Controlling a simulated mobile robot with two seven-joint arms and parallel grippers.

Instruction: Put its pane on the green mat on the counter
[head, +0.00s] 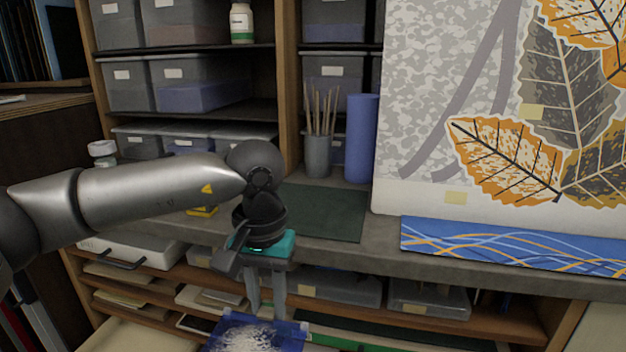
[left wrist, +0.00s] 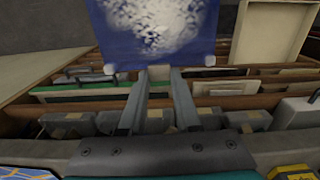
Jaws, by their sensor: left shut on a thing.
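My left gripper (head: 267,307) hangs in front of the counter's front edge, pointing down. It is shut on a pane (head: 245,334), blue with a white speckled patch. The pane also shows at the top of the left wrist view (left wrist: 160,28), at the ends of the fingers (left wrist: 157,76). In the head view the pane is cut off by the bottom edge. The dark green mat (head: 325,211) lies flat on the counter, behind and to the right of the gripper. The mat's visible part is bare; my arm hides its left side. My right gripper is not in view.
On the counter (head: 375,232), a grey cup of brushes (head: 318,155) and a blue cylinder (head: 361,138) stand behind the mat. A large leaf-patterned panel (head: 440,195) and a blue wavy-patterned strip (head: 510,243) are at right. Shelves with grey boxes (head: 335,287) lie below the counter.

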